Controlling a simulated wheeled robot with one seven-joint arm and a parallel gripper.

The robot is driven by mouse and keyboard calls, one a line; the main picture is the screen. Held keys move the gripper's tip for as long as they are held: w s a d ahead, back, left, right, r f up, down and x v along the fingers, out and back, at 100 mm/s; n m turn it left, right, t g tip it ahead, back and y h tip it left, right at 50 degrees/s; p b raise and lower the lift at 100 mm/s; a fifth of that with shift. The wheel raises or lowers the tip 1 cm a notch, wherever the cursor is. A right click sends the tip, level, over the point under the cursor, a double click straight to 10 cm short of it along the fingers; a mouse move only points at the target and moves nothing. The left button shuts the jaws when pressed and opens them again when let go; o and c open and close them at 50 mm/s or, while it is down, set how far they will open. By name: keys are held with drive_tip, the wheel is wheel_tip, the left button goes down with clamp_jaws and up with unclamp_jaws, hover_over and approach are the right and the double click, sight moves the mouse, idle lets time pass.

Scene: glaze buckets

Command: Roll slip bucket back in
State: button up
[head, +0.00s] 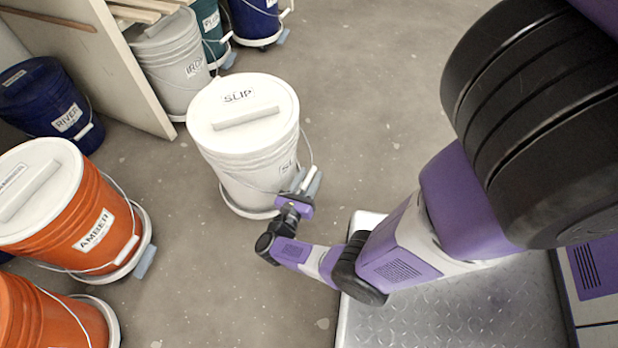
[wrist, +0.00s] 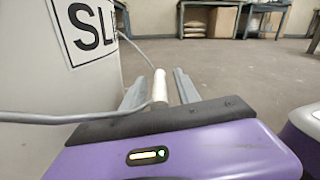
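The white slip bucket (head: 235,155), with a white lid and a SLIP label, stands upright on a low round dolly (head: 247,212) out on the open floor. Its wire bail hangs on the right side with a white handle grip (wrist: 160,87). My gripper (head: 308,181) is at the bucket's right side, low down. In the wrist view, its two fingers (wrist: 160,88) are apart, one on each side of the grip, with a narrow gap showing on the right. The bucket's label (wrist: 85,28) fills the upper left there.
A grey IRON bucket (head: 172,65), a teal bucket (head: 211,30) and a blue bucket (head: 256,20) stand beyond a pale upright panel (head: 125,75). The blue RIVER bucket (head: 45,97) and orange AMBER bucket (head: 85,220) are left. Floor between is clear.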

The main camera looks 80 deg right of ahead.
clamp_jaws()
drive_tip(key=shift+w+r, duration=0.1)
drive_tip(key=shift+w, duration=0.05)
idle(1.1)
